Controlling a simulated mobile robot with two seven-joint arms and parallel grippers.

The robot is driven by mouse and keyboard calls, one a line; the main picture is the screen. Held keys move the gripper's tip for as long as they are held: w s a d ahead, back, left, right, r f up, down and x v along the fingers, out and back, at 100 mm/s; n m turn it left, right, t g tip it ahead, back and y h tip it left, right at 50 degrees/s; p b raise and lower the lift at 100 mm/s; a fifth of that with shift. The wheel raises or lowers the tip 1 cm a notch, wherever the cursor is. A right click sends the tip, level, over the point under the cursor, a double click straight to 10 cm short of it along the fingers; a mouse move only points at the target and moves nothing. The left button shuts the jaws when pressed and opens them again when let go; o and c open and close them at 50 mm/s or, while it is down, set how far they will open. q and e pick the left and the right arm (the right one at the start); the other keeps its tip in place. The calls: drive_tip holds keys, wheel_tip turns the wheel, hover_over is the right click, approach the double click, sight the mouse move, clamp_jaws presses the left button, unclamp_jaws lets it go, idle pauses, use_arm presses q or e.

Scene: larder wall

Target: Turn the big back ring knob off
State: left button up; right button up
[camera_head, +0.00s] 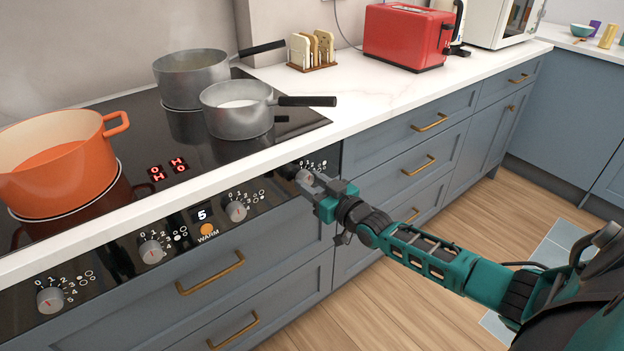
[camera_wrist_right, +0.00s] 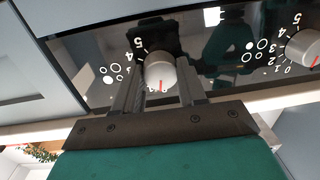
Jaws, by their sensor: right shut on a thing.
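The rightmost stove knob (camera_head: 303,175) is on the black front panel, mostly covered by my right gripper (camera_head: 315,184) in the head view. In the right wrist view the knob (camera_wrist_right: 160,68) is a silver cylinder with a red line, between the two fingers of my right gripper (camera_wrist_right: 157,84). The fingers are shut on it. Its red line points down in that picture, near the low digits of its dial. My left gripper is not in view.
Other knobs (camera_head: 237,211) line the panel to the left, with a display reading 5 (camera_head: 202,215) and an orange WARM button (camera_head: 207,230). An orange pot (camera_head: 75,150) and grey pans (camera_head: 236,115) stand on the hob (camera_head: 200,155). Brass drawer handles (camera_head: 211,273) project below.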

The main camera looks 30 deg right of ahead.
drive_tip(key=shift+r+n+p, duration=0.1)
drive_tip(key=shift+n+p, duration=0.35)
drive_tip(key=shift+n, duration=0.55)
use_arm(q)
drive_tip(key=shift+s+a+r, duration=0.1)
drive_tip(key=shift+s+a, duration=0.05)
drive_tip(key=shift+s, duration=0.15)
use_arm(e)
drive_tip(key=o, duration=1.1)
drive_tip(key=shift+c, duration=0.2)
drive_tip(key=shift+s, duration=0.45)
use_arm(q)
drive_tip(key=p, duration=0.1)
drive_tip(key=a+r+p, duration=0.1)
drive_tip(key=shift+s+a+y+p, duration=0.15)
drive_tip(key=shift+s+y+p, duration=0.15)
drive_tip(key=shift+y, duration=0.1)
use_arm(e)
drive_tip(key=s+d, duration=0.1)
drive_tip(key=s, duration=1.1)
drive_tip(key=shift+d+r, duration=0.15)
drive_tip(key=shift+d, duration=0.15)
